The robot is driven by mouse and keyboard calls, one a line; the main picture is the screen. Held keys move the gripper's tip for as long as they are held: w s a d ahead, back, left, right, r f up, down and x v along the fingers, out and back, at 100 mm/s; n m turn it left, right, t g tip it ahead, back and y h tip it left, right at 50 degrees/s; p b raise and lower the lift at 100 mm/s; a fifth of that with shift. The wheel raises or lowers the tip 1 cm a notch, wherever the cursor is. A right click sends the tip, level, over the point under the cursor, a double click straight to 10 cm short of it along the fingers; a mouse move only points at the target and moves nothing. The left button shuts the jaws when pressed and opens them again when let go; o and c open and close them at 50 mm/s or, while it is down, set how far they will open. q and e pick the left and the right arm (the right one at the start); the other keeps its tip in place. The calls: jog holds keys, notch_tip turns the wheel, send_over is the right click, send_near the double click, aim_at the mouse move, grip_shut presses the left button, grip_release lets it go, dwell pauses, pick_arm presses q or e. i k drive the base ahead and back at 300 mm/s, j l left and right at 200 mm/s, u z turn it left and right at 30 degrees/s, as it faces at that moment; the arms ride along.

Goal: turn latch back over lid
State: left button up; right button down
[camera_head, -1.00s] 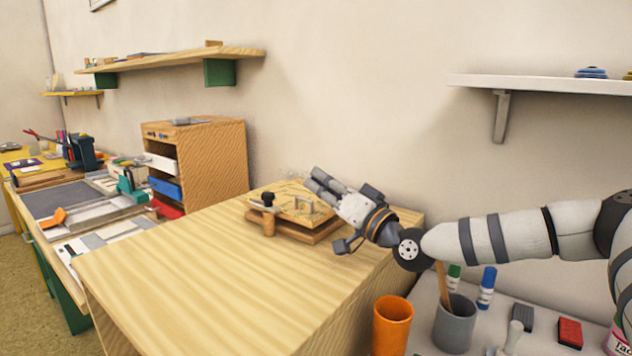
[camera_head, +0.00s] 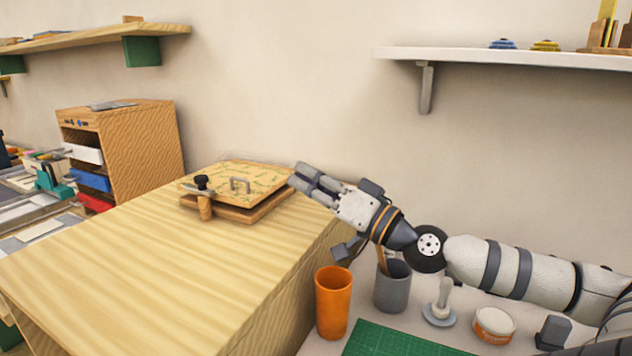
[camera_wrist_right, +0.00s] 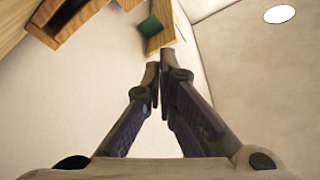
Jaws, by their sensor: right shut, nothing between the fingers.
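A low wooden box with a patterned lid (camera_head: 262,180) sits at the back right of the wooden table top. I cannot tell exactly how the bar lies over the lid. My right gripper (camera_head: 299,176) is shut and empty, to the right of the lid, its fingers pointing up and left. Its fingertips also show together in the right wrist view (camera_wrist_right: 160,68). My left gripper is out of view.
An orange cup (camera_head: 333,302), a grey cup (camera_head: 392,287), a stamp (camera_head: 439,305) and a round tin (camera_head: 494,325) stand right of the table, below my right arm. A drawer cabinet (camera_head: 150,150) stands behind left. The table's front is clear.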

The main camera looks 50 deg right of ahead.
aim_at(201, 180)
jog(key=k+j, duration=0.45)
jog(key=j, duration=0.25)
jog(key=k+j, duration=0.25)
jog(key=j, duration=0.1)
